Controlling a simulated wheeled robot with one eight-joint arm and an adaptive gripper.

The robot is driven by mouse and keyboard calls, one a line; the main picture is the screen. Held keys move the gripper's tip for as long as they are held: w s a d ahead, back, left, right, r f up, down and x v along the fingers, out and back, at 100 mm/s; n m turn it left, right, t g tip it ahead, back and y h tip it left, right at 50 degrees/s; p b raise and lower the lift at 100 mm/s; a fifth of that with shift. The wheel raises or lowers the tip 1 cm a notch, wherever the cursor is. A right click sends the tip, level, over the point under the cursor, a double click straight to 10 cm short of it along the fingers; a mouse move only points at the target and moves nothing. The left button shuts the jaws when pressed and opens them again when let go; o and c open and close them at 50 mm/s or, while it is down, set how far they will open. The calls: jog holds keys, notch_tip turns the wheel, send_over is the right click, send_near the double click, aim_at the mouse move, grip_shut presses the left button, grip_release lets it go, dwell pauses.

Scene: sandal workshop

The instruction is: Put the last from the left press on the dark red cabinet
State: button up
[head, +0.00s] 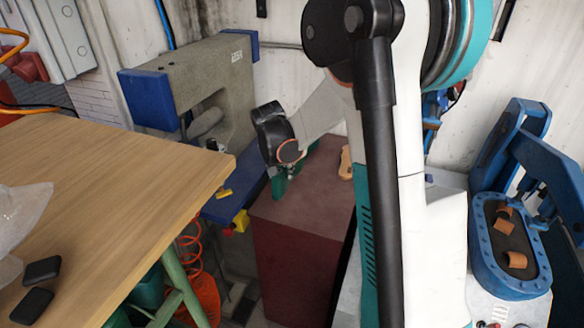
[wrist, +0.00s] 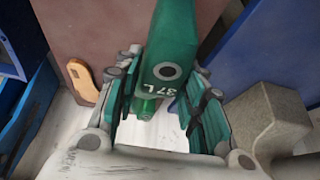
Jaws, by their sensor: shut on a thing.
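The green last (wrist: 170,62), marked "37 L", is held between the fingers of my gripper (wrist: 165,108) in the wrist view. In the head view, the green of the last and fingers blends together at my gripper (head: 284,176), over the left edge of the dark red cabinet (head: 300,225). I cannot tell whether the last touches the cabinet top. The cabinet top also shows in the wrist view (wrist: 95,30). The left press (head: 195,75), grey with blue ends, stands just left of the cabinet.
A tan wooden piece (head: 346,162) lies on the cabinet's right part, partly hidden by my arm. A wooden table (head: 120,190) fills the left, with black pads (head: 38,285) on it. A blue press (head: 520,235) holding brown pieces stands at right. The cabinet's middle looks clear.

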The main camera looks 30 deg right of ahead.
aim_at(277, 177)
jog(key=shift+w+a+f, duration=0.1)
jog(key=shift+a+f, duration=0.05)
jog(key=shift+a, duration=0.05)
jog(key=shift+f+b, duration=2)
jog(key=shift+f, duration=0.95)
jog(key=shift+f+b, duration=0.35)
jog(key=shift+f, duration=0.05)
jog(key=o, duration=1.1)
jog(key=shift+r, duration=0.1)
jog(key=v, duration=1.2)
